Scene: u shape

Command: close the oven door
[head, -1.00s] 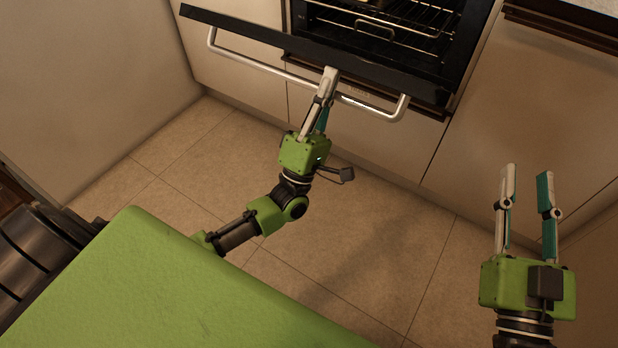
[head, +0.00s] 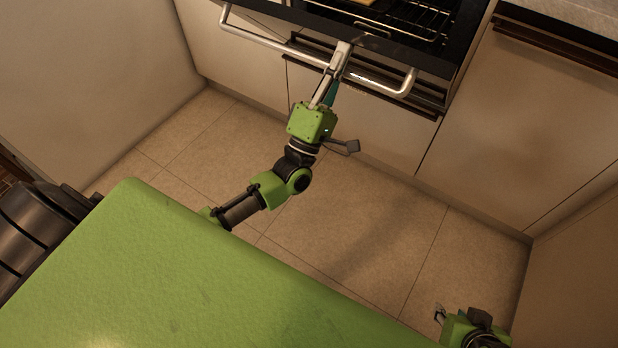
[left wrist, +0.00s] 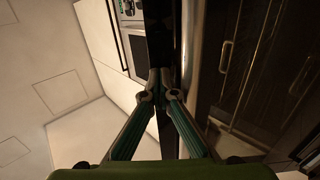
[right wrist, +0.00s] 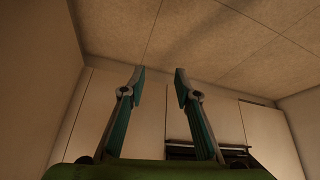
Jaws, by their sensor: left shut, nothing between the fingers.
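The oven door (head: 400,50) stands partly open, a dark panel with a silver bar handle (head: 262,40) along its outer side. The oven's inside still shows behind it. My left gripper (head: 343,46) is shut and empty, its fingertips at the door near the middle of the handle. In the left wrist view, the closed fingertips (left wrist: 160,77) lie against the dark door edge; exact contact is hard to tell. My right gripper (head: 440,313) is low at the right, far from the door. In the right wrist view, its fingers (right wrist: 158,80) are apart with nothing between them.
A wire rack (head: 425,18) shows inside the oven. Pale cabinets (head: 530,110) flank it, with a counter (head: 585,18) at the upper right. The tiled floor (head: 350,220) between my body and the cabinets is clear.

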